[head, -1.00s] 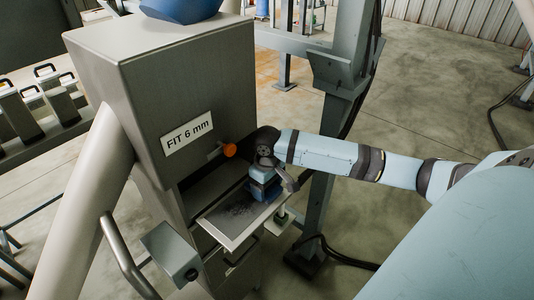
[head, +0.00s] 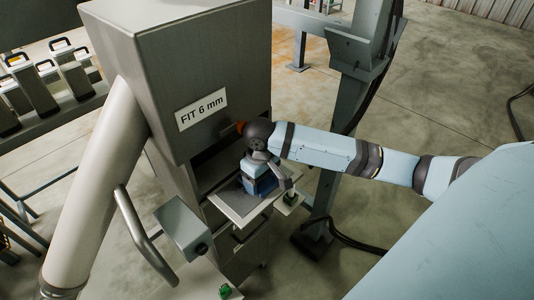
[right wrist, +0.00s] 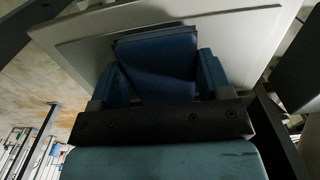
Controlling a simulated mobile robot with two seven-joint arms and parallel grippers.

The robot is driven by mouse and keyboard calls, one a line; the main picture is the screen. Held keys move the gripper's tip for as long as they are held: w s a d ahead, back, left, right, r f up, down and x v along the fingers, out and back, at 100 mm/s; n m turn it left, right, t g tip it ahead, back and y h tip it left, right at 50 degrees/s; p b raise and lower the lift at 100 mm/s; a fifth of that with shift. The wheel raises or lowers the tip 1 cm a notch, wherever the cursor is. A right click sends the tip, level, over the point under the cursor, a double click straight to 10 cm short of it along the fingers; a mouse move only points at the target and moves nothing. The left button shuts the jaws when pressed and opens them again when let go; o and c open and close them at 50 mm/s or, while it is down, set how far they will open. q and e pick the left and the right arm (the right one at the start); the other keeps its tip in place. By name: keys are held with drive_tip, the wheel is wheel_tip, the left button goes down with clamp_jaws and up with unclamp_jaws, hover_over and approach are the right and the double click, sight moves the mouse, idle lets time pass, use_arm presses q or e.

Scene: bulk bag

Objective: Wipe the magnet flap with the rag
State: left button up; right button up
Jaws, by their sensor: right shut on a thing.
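The magnet flap (head: 238,208) is a pale metal plate with a darker, grey upper face, sticking out below the box labelled "FIT 6 mm". My right gripper (head: 259,186) is over the middle of the flap, shut on the blue rag (right wrist: 158,62). In the right wrist view the rag is folded between the blue fingers, over the pale flap (right wrist: 228,38); whether it touches cannot be told. Some dark patches show on the flap left of the gripper; the part under it is hidden. My left gripper is not in view.
The grey metal housing (head: 180,60) rises behind the flap, with an orange knob (head: 240,127) partly behind my wrist. A grey box (head: 184,226) and a curved handle (head: 140,235) stand to the left. A steel post (head: 365,70) stands behind my right arm.

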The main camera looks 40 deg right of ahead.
sight(241, 204)
drive_tip(key=shift+s+a+f, duration=0.1)
drive_tip(key=shift+s+a, duration=0.1)
drive_tip(key=shift+a, duration=1.1)
drive_tip(key=shift+s+a, duration=0.2)
drive_tip(key=shift+a, duration=1.05)
drive_tip(key=shift+s+a, duration=0.15)
drive_tip(key=shift+a, duration=1.25)
drive_tip(key=shift+d, duration=0.1)
drive_tip(key=shift+r, duration=3.1)
wheel_tip(241, 204, up, 3)
